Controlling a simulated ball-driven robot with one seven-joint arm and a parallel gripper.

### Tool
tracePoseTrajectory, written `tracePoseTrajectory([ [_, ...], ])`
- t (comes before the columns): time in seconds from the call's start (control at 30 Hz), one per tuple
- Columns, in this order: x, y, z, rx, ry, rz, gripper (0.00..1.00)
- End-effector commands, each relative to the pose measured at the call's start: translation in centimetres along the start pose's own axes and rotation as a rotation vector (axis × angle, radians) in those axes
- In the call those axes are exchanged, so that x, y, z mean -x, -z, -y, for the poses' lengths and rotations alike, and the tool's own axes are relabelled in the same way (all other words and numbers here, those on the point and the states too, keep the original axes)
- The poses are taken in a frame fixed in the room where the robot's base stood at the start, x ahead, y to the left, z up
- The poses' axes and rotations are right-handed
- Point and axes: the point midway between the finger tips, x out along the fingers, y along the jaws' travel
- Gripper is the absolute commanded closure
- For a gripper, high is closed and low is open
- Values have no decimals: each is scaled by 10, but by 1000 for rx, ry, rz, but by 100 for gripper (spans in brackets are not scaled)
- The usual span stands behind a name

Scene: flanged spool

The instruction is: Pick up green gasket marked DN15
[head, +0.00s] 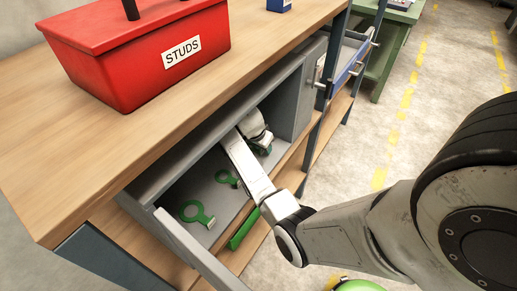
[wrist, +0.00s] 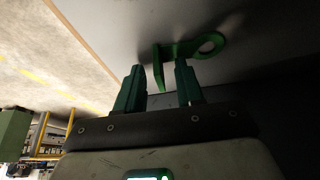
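In the head view, a green ring gasket with a tab (head: 196,213) lies in the open grey drawer at the near left. A smaller-looking green gasket (head: 227,177) lies farther in, partly beside my arm. No DN marking is readable. My gripper (head: 263,148) is inside the drawer toward its right end, mostly hidden by my wrist. In the wrist view, my gripper's two green fingers (wrist: 160,86) are apart, with nothing clamped. A green gasket (wrist: 208,45) shows just ahead of the fingertips, its tab lying between their lines; I cannot tell which head-view gasket it is, if either.
A red box labelled STUDS (head: 140,50) stands on the wooden bench top (head: 60,140) above the drawer. A green strip (head: 243,230) is at the drawer's front side. Open floor (head: 340,140) lies to the right.

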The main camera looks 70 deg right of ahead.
Motion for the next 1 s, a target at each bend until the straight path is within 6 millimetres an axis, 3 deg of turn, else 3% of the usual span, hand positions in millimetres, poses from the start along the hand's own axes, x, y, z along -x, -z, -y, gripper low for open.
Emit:
tracePoseTrajectory([
  [0.17,0,0,0,0,0,0,63],
  [0.57,0,0,0,0,0,0,100],
  [1.0,1,0,0,0,0,-1,100],
])
